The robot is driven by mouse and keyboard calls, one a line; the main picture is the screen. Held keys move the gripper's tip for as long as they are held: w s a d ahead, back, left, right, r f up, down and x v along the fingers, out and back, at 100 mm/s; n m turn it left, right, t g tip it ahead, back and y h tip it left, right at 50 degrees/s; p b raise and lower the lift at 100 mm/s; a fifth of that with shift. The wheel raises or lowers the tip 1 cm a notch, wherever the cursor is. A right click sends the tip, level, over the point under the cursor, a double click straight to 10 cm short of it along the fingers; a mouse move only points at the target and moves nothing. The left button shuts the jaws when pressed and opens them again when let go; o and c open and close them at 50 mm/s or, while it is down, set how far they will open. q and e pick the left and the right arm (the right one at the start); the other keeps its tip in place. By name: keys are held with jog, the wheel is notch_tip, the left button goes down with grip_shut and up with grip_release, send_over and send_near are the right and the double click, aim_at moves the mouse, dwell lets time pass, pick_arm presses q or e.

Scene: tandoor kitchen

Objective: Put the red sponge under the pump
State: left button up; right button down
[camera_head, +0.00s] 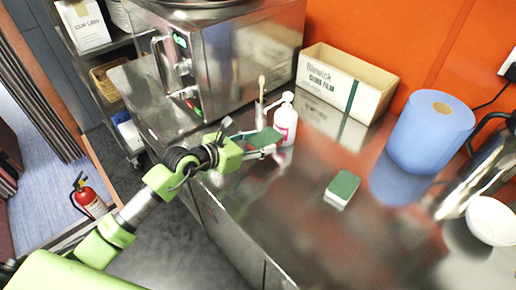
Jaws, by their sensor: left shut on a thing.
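The pump bottle (285,119) is white with a pink-red label and stands upright on the steel counter by the oven. My left gripper (266,146) is shut on a sponge (264,137) with a green top face, just left of the bottle. The sponge is close to the pump; whether it sits under the nozzle or touches the bottle I cannot tell. Its side colour is mostly hidden by the fingers, so I cannot make out red. A second sponge (342,187), green on top with a pale side, lies on the counter to the right. My right gripper is out of view.
A steel oven (238,65) stands behind. A brush-like wooden handle (261,88) rises beside the bottle. A cardboard box (340,85), a blue paper roll (430,132), a metal kettle (482,178) and a white bowl (492,220) stand right. The front counter (330,250) is clear.

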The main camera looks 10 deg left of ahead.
pick_arm(q)
jog(key=shift+w+a+f, duration=0.3)
jog(key=shift+w+f, duration=0.4)
jog(key=shift+f, duration=1.75)
jog(key=shift+f, duration=0.1)
jog(key=o, duration=0.7)
jog(key=shift+a, duration=0.1)
jog(key=v, duration=1)
jog(key=shift+s+a+b, duration=0.15)
jog(key=shift+s+b, duration=0.1)
jog(key=shift+b, duration=0.15)
jog(key=shift+s+a+r, duration=0.3)
jog(key=shift+s+r, duration=0.1)
jog(key=shift+s, duration=0.1)
